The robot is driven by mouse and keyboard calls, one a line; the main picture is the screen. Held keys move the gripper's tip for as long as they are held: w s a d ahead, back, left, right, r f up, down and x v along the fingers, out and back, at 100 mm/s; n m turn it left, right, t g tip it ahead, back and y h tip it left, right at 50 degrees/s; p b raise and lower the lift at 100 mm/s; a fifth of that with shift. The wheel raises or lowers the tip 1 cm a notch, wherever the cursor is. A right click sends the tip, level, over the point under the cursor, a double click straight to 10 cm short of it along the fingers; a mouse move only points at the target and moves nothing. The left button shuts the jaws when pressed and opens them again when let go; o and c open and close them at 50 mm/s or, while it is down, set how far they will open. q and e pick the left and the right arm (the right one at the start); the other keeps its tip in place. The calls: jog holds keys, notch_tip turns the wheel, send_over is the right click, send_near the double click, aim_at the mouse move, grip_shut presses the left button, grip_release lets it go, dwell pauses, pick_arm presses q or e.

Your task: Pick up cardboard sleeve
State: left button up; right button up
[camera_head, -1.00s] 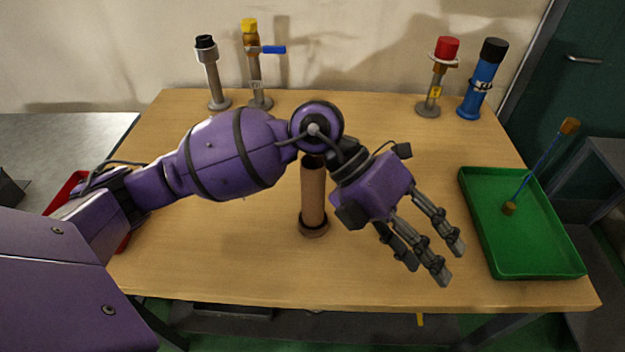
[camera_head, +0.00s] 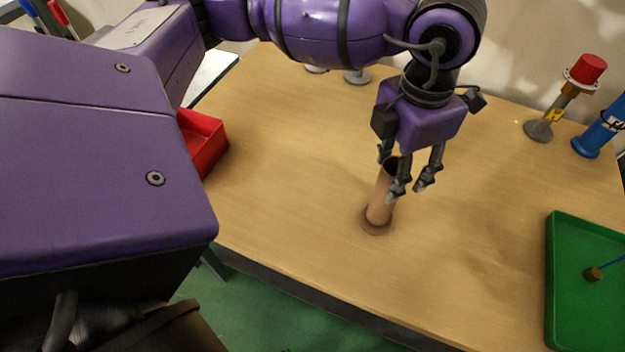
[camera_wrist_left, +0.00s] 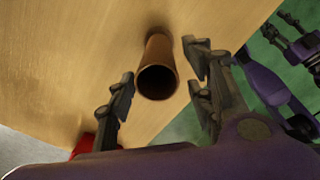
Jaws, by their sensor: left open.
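The cardboard sleeve (camera_head: 380,200) is a brown open-topped tube standing upright on a round base on the wooden table. My left gripper (camera_head: 407,182) is open and points down at the sleeve's upper end, its fingers around or just beside the rim; the head view does not show whether they touch. In the left wrist view the sleeve (camera_wrist_left: 157,78) shows its dark open mouth between the spread fingers of the gripper (camera_wrist_left: 160,95), with gaps on both sides.
A green tray (camera_head: 560,300) with a blue rod lies at the right. A red bin (camera_head: 203,140) is at the left. A red-capped stand (camera_head: 565,98) and a blue cylinder (camera_head: 600,130) stand at the back right. The table around the sleeve is clear.

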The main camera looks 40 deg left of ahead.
aim_at(385, 190)
pick_arm(q)
jog(key=f, duration=0.8)
jog(key=shift+w+a+f, duration=0.2)
jog(key=shift+a, duration=0.2)
jog(key=shift+r, duration=0.1)
jog(key=c, duration=1.2)
